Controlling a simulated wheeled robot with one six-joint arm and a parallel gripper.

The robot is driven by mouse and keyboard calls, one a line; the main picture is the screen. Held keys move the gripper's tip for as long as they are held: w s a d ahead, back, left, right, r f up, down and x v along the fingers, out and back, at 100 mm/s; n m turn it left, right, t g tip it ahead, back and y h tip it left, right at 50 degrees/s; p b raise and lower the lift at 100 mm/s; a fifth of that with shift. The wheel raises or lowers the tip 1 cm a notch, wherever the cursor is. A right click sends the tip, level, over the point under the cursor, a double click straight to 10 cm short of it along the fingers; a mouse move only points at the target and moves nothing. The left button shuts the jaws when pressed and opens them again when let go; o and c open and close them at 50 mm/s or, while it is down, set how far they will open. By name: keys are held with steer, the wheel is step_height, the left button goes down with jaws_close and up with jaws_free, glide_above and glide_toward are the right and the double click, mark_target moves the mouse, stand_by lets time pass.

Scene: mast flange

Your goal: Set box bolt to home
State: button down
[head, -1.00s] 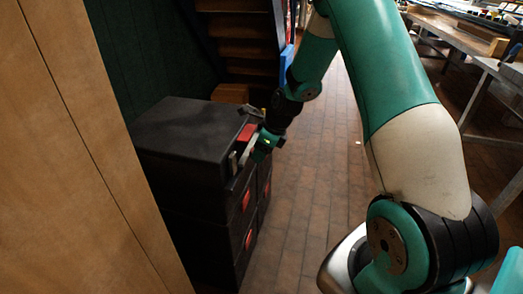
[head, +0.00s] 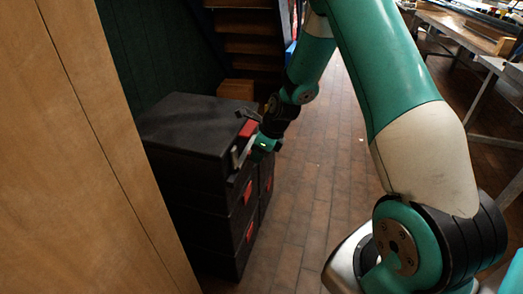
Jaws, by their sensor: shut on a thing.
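My gripper (head: 250,146) is at the upper front of a stack of black boxes (head: 190,125), at the end of my green and black arm. Its fingers are beside a pale, light-coloured part and a red patch (head: 249,128) on the top box's front. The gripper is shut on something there. The held piece is small and partly hidden by the fingers, so I cannot make out the bolt's shape or its exact position.
A wooden panel (head: 105,150) stands close on the left. Wooden steps (head: 243,35) and a small brown box (head: 236,89) are behind the stack. Tiled floor (head: 310,190) is clear right of the stack. A workbench (head: 465,40) stands at the far right.

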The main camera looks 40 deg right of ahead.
steer(key=c, duration=0.8)
jaws_free()
steer(key=shift+s+a, duration=0.15)
steer(key=shift+a, duration=0.05)
steer(key=shift+c, duration=0.2)
steer(key=shift+d+r, duration=0.1)
steer(key=shift+r, duration=0.15)
steer(key=p+v, duration=0.3)
steer(key=v, duration=1.4)
